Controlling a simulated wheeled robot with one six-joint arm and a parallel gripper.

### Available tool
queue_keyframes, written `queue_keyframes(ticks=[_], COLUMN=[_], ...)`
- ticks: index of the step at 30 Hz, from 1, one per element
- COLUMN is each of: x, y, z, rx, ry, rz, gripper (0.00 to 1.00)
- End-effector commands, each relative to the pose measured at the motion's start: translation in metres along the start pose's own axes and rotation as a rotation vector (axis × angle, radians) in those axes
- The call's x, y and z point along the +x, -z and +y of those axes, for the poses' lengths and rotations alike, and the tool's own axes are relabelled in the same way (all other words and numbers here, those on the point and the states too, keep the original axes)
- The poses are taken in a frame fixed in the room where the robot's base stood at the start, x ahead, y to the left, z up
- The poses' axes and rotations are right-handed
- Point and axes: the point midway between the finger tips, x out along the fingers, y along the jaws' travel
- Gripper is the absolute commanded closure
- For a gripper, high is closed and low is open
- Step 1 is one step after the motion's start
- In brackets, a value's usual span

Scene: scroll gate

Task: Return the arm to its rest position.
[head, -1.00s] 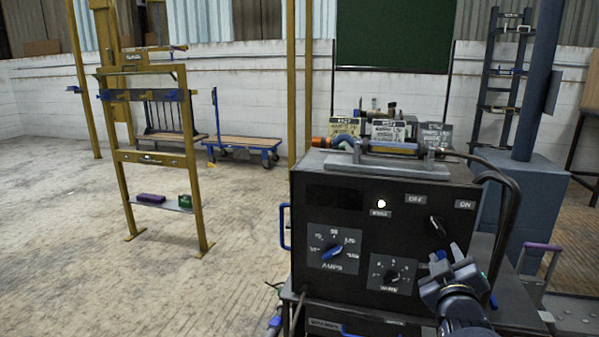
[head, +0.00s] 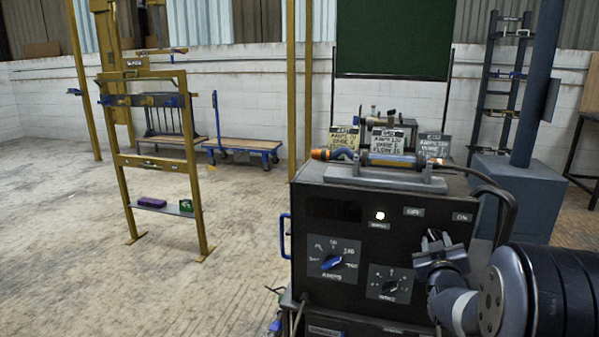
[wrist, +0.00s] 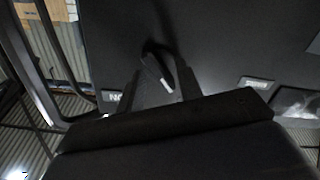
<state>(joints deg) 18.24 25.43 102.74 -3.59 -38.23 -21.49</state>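My gripper (head: 436,240) is in front of the right part of the black welding machine's front panel (head: 335,235) in the head view, below the OFF and ON labels. Its two fingertips look apart, with nothing between them that I can make out. My arm reaches in from the lower right, its large dark joint filling that corner. In the wrist view, the dark gripper body crosses the lower half, and the switch knob (wrist: 158,62) shows just beyond the fingers. Whether they touch the knob is unclear. In the head view my gripper hides the knob.
The machine carries a torch (head: 385,160) in a grey cradle and tag cards (head: 385,140) on top. A black cable (head: 490,185) loops down its right side. A blue-grey pillar (head: 535,100) stands behind right. Open floor (head: 90,270) lies left, around a yellow frame stand (head: 123,195).

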Motion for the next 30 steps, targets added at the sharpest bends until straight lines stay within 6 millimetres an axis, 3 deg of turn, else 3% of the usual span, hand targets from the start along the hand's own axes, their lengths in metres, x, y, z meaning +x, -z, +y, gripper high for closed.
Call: queue_keyframes(ticks=[18, 30], x=[-0.0004, -0.0004], y=[0.0031, -0.0001], z=[0.0028, 0.0018], rx=[0.388, 0.500], ry=[0.000, -0.001], rz=[-0.003, 0.000], gripper=[0.66, 0.66])
